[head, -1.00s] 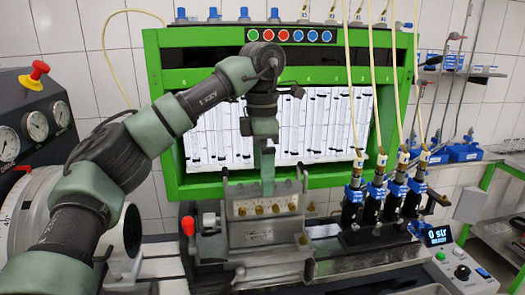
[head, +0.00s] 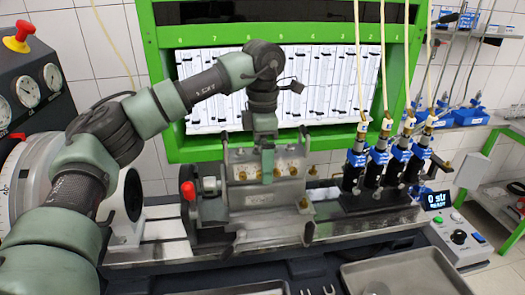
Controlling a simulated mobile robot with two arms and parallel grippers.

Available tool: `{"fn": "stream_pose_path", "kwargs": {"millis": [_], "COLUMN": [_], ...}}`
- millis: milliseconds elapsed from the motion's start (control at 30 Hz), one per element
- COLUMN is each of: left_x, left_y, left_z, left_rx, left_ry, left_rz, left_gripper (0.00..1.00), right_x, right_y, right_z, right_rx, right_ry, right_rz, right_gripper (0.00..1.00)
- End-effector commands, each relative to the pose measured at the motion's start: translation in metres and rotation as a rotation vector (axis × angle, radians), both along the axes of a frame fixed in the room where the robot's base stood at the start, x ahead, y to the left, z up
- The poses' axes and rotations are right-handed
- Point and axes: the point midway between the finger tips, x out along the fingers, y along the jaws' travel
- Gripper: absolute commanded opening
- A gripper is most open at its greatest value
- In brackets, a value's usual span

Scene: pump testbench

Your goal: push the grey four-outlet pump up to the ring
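The grey four-outlet pump (head: 242,173) sits in the grey cradle on the bench, its brass outlets in a row facing me. My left gripper (head: 267,180) points down at the middle of the pump. Its fingers look like one narrow slab with no gap, overlapping the pump in this view; contact is unclear. A dark upright ring-like part (head: 187,190) stands at the cradle's left end, by a red-tipped knob (head: 209,184). I cannot tell whether this is the ring, or the gap between it and the pump. My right gripper is not in view.
Several blue-and-black injectors (head: 356,165) with hoses stand right of the pump. A control box (head: 460,234) is at the right. A metal tray (head: 405,276) lies in front.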

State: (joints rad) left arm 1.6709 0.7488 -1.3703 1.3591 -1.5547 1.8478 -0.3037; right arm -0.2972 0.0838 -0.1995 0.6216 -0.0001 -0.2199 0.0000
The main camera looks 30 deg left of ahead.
Motion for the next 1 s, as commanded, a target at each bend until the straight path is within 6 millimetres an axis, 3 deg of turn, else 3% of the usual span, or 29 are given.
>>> {"fn": "stream_pose_path", "kwargs": {"millis": [100,400,467,1000], "left_x": [0.0000,-0.0004,-0.0006,-0.0059], "left_y": [0.0000,-0.0004,-0.0006,-0.0046], "left_z": [-0.0001,-0.0007,-0.0010,-0.0025], "left_rx": [0.000,0.000,0.000,-0.001], "left_ry": [0.000,0.002,0.003,0.009], "left_rz": [0.000,-0.002,-0.002,0.001], "left_gripper": [1.00,0.17,0.03,0.03], "right_x": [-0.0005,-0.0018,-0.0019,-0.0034], "right_y": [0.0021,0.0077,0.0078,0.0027], "right_z": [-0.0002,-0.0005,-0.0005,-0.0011], "right_rx": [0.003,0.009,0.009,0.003], "right_ry": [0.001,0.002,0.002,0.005], "right_rz": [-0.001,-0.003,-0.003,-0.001], "right_gripper": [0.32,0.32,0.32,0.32]}}
